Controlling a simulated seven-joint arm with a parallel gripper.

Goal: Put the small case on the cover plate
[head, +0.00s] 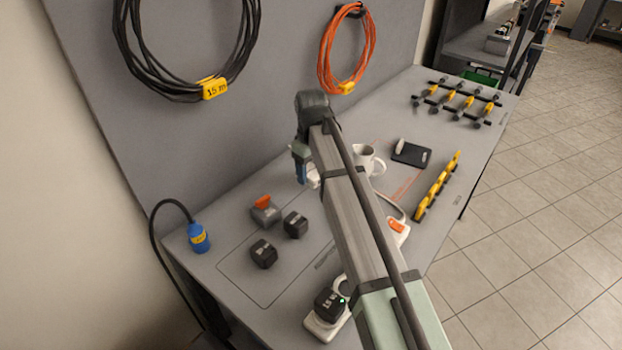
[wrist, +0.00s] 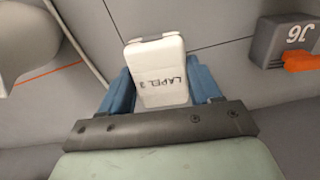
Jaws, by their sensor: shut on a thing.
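My gripper (head: 301,172) is over the middle of the bench. In the wrist view, its blue fingers (wrist: 159,92) are shut on a white small case (wrist: 160,70) marked "LAPEL 3". Part of the case (head: 313,179) shows beside the fingers in the head view; my arm hides the rest. A dark flat plate (head: 420,156) with a small pale object on it lies further back on the bench; I cannot tell whether it is the cover plate.
A grey block with an orange part (head: 265,211) and two dark blocks (head: 264,253) (head: 295,224) are left of my arm. A charger (head: 326,322) is at the front, a yellow strip (head: 437,187) on the right.

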